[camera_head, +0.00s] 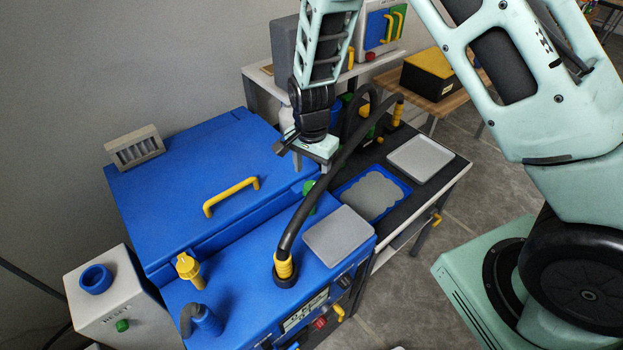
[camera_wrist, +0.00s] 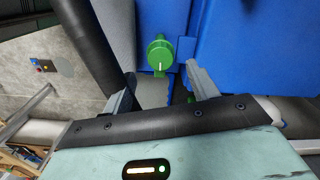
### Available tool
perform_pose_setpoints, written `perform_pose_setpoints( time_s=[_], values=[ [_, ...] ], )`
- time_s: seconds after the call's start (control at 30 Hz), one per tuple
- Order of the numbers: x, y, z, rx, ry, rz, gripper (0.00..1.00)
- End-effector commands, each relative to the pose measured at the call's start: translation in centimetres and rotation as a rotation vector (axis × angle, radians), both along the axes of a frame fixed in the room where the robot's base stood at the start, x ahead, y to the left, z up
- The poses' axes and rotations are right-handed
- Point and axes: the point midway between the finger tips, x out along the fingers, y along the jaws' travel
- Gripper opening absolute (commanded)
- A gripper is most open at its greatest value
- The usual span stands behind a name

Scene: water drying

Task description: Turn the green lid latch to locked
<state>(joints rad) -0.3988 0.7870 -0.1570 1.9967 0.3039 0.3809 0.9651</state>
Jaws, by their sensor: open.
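The green lid latch (camera_wrist: 160,54) is a round knob with a pale line on its face, on the blue machine's side in the wrist view. In the head view only a bit of the green latch (camera_head: 309,187) shows, beside the black hose. The blue lid (camera_head: 190,165) lies closed-looking, with a yellow handle (camera_head: 231,196). My gripper (camera_wrist: 163,78) is open and empty, its two fingers on either side of the latch in the picture. I cannot tell how far apart they are in depth. In the head view my gripper (camera_head: 297,158) hangs above the lid's right edge.
A thick black hose (camera_head: 325,190) arches close to my gripper. A grey plate (camera_head: 339,235) lies on the blue machine. Trays (camera_head: 420,159) sit on the black-topped bench at right. A yellow valve (camera_head: 188,268) stands at the front left.

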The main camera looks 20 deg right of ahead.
Motion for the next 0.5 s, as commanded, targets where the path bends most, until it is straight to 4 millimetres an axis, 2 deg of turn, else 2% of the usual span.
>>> perform_pose_setpoints(
  time_s=[0.2,0.5],
  values=[
    [0.0,-0.1,-3.4,-0.002,0.002,0.000,0.59],
    [0.0,0.0,-5.4,0.001,-0.001,0.000,0.59]
  ],
)
